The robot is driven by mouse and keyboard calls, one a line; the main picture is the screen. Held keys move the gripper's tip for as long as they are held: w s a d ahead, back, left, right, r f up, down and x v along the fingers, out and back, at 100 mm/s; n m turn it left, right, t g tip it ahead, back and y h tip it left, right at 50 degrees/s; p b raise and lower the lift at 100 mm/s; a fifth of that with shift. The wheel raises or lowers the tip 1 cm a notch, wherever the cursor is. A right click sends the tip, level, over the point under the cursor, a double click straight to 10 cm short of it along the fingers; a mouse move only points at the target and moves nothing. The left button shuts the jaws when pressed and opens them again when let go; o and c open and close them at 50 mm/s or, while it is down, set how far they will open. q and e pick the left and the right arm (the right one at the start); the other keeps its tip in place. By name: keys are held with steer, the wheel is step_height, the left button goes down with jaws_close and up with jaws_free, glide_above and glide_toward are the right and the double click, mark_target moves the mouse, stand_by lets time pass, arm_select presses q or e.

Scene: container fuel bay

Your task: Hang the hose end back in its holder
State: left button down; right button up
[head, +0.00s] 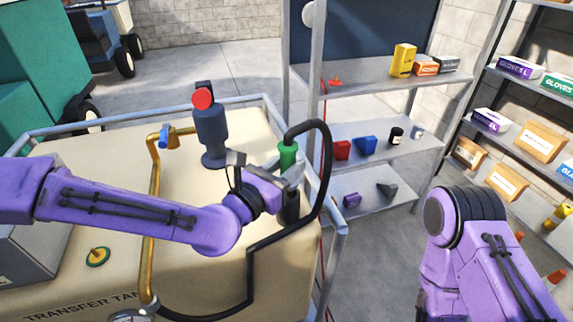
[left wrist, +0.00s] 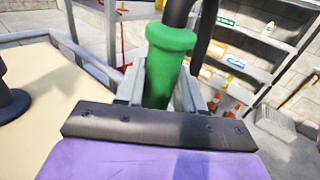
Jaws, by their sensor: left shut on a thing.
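The green hose end (head: 287,153) stands roughly upright near the tank's right edge. The black hose (head: 325,150) loops from its top over to the right and down. My left gripper (head: 289,174) is shut on the green hose end, which also shows between its fingers in the left wrist view (left wrist: 165,62). A dark cylinder (head: 291,208) shows just below the gripper; I cannot tell whether it is the holder or part of the hose end. My right arm is at the right of the head view, with its gripper out of view.
The cream transfer tank (head: 205,275) carries a blue-grey upright unit with a red cap (head: 211,130) and a yellow pipe (head: 154,200). A grey rail (head: 338,235) edges the tank. Grey shelves (head: 375,135) with boxes stand behind at the right.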

arm_select(q)
steer(key=shift+f+b, duration=1)
steer(key=shift+f, duration=0.2)
arm_select(e)
step_height(320, 180, down, 2)
steer(key=shift+f, duration=0.1)
arm_select(q)
steer(key=c, duration=0.6)
jaws_free()
